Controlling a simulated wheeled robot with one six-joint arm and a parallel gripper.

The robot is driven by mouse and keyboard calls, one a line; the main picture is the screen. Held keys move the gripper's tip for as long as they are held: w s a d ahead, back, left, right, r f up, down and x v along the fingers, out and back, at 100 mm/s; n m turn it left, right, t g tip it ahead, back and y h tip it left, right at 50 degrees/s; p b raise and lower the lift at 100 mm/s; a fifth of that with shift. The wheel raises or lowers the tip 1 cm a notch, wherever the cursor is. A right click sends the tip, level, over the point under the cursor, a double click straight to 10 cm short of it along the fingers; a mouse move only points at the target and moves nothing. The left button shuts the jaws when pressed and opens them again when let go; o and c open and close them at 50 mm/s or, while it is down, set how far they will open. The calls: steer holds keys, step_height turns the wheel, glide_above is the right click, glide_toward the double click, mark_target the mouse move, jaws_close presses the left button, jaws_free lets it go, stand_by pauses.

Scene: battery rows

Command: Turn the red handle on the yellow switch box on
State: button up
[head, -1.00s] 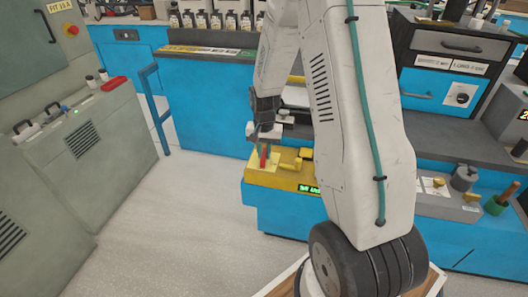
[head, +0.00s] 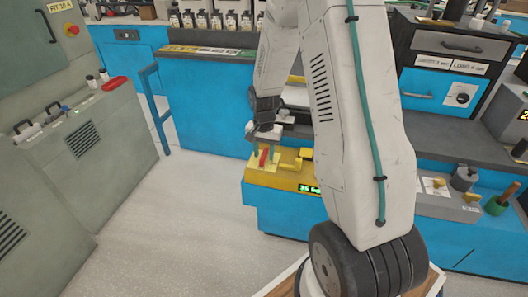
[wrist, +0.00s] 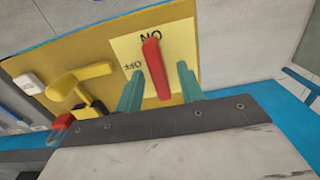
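The yellow switch box (head: 285,181) sits on the blue bench's lower ledge, left of my arm in the head view. Its red handle (wrist: 155,68) stands on a pale yellow label (wrist: 125,47) in the wrist view. The handle's far end is at the "ON" mark, upside down there; "OFF" is to its left. My gripper (wrist: 159,86) is open, one teal finger on each side of the handle, with a visible gap on both sides. The handle also shows in the head view (head: 264,157), just below my gripper (head: 268,146).
A yellow T-shaped lever (wrist: 80,82) stands on the box beside the label. A green lit display (head: 309,189) is on the box's front. A grey cabinet (head: 85,150) is at left, with clear floor between. Knobs and a green-handled tool (head: 500,198) are at right.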

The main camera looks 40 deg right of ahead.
mark_target(264, 153)
step_height(264, 153, up, 8)
steer(key=shift+f, duration=0.1)
stand_by(0.5)
stand_by(0.4)
steer(key=s+a+r+n, duration=0.3)
steer(key=s+a+r, duration=0.2)
steer(key=s, duration=0.4)
steer(key=s+a+r+n+t, duration=0.1)
steer(key=s+a+r+n, duration=0.3)
steer(key=s+a+r, duration=0.2)
steer(key=s+a+r+n, duration=0.3)
steer(key=s+a+r, duration=0.2)
steer(key=s+r, duration=0.4)
steer(key=s, duration=0.3)
steer(key=shift+s+a+n, duration=0.2)
steer(key=shift+a+n, duration=0.1)
steer(key=shift+d, duration=0.15)
